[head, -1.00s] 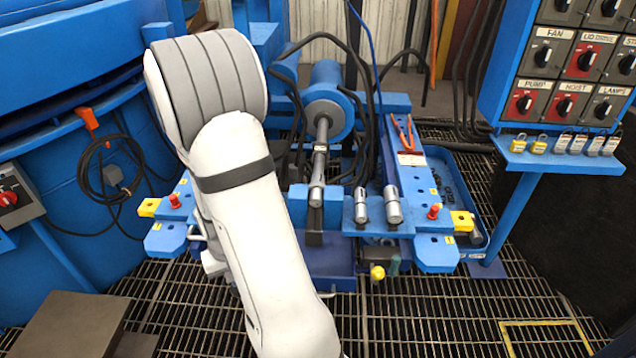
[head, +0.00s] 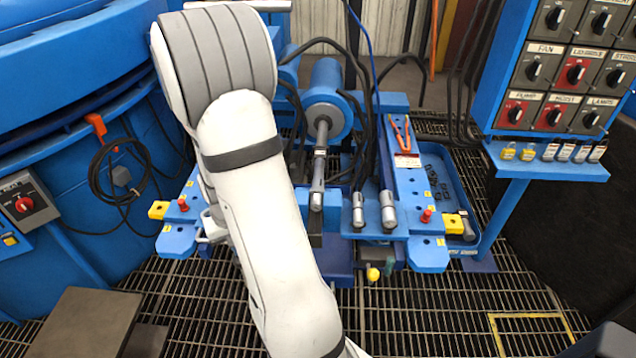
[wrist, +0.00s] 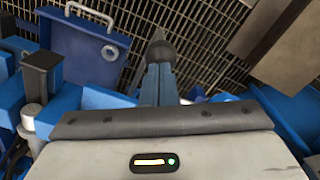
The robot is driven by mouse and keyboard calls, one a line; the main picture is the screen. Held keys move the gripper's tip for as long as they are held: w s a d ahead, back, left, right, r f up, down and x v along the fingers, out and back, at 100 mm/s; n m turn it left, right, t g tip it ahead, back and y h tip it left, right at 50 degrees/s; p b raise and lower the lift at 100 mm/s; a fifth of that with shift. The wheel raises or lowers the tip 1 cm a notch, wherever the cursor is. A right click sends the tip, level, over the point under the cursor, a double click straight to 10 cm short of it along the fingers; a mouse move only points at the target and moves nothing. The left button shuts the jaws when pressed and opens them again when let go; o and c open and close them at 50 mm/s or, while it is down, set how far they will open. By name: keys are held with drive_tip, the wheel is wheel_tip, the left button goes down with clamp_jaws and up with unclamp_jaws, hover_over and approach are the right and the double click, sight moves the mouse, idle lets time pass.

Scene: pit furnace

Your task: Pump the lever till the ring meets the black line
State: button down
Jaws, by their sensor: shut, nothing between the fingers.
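The blue press-like rig stands ahead in the head view, with a blue cylinder (head: 327,105) and a steel rod (head: 319,165) running toward me. A short handle with a yellow knob (head: 373,273) sticks out low at its front; I cannot tell if it is the pump lever. The ring and the black line cannot be made out. My gripper (wrist: 158,48) shows in the wrist view, its fingers together and empty, pointing down over the grating. In the head view my white arm hides it and part of the rig's left side.
Two steel pins (head: 387,210) stand on the rig's front. A switch panel (head: 560,75) with a padlock shelf (head: 545,160) is at right. A blue tank (head: 70,150) is at left, and a dark box (head: 80,325) sits front left. Open grating (head: 420,315) lies in front.

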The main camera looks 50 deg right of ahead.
drive_tip(key=shift+f, duration=0.2)
wheel_tip(320, 180, down, 10)
drive_tip(key=s+a+b, duration=0.1)
drive_tip(key=a+b, duration=0.1)
drive_tip(key=b, duration=0.6)
drive_tip(key=shift+s+f+b, duration=0.25)
drive_tip(key=shift+s+b, duration=0.05)
drive_tip(key=shift+s, duration=0.05)
idle(0.7)
drive_tip(key=shift+a, duration=0.1)
drive_tip(key=r+p, duration=0.3)
drive_tip(key=w+d+r+p, duration=0.1)
drive_tip(key=r+p, duration=0.1)
drive_tip(key=r, duration=0.2)
drive_tip(key=d+r+p, duration=0.1)
drive_tip(key=r+p, duration=0.2)
drive_tip(key=shift+w+d+r+p, duration=0.1)
drive_tip(key=shift+w+r+p, duration=0.2)
drive_tip(key=shift+r, duration=0.1)
drive_tip(key=shift+f, duration=0.1)
drive_tip(key=shift+r, duration=0.3)
drive_tip(key=shift+f, duration=0.1)
